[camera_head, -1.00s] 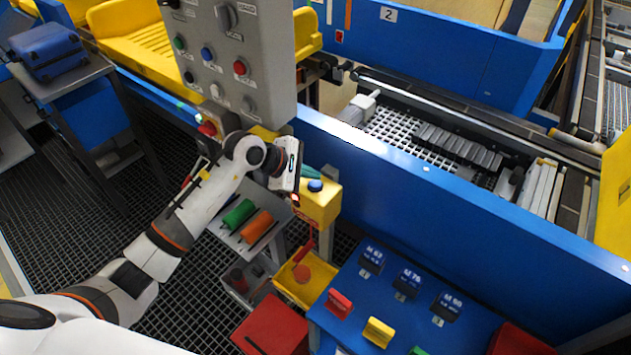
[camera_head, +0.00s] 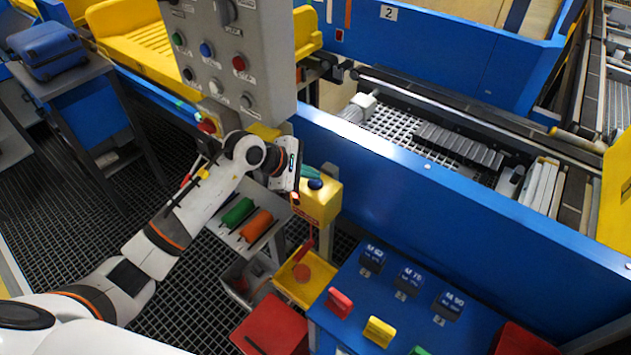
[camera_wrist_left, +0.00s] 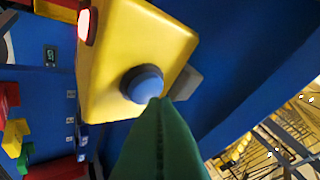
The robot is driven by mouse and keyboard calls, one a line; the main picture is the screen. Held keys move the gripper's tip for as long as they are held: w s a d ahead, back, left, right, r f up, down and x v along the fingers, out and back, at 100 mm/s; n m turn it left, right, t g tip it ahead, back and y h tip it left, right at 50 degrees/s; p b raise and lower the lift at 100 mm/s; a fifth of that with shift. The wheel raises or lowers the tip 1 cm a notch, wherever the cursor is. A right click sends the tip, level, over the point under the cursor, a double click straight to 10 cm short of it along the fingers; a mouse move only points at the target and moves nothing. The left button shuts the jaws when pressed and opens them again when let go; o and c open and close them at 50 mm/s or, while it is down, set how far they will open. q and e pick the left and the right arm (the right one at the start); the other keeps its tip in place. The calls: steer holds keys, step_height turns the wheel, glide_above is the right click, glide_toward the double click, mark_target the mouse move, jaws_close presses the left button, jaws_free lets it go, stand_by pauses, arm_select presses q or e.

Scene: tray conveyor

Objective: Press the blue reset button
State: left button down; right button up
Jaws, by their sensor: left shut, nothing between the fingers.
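The blue reset button (camera_head: 315,184) is a round dome on top of a yellow box (camera_head: 318,205) beside the blue conveyor wall. In the left wrist view the button (camera_wrist_left: 143,84) sits in a dark collar on the yellow face. My left gripper (camera_head: 312,174) reaches in from the left. Its green fingers are shut with nothing between them. In the wrist view the fingertips (camera_wrist_left: 160,101) overlap the button's lower right edge; whether they touch it I cannot tell. My right gripper is not in view.
A grey control panel (camera_head: 270,60) with another blue button (camera_head: 206,50) and several knobs hangs behind my arm. The blue conveyor wall (camera_head: 420,190) runs along the right of the box. A shelf with green and orange rolls (camera_head: 257,226) and a yellow bin (camera_head: 287,287) stand below.

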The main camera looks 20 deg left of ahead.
mark_target(310, 183)
arm_select(q)
steer(key=shift+f+b, duration=0.35)
steer(key=shift+f, duration=0.05)
stand_by(0.6)
steer(key=shift+r+p, duration=0.3)
steer(key=shift+r, duration=0.5)
step_height(310, 183, up, 6)
steer(key=shift+p, duration=1.25)
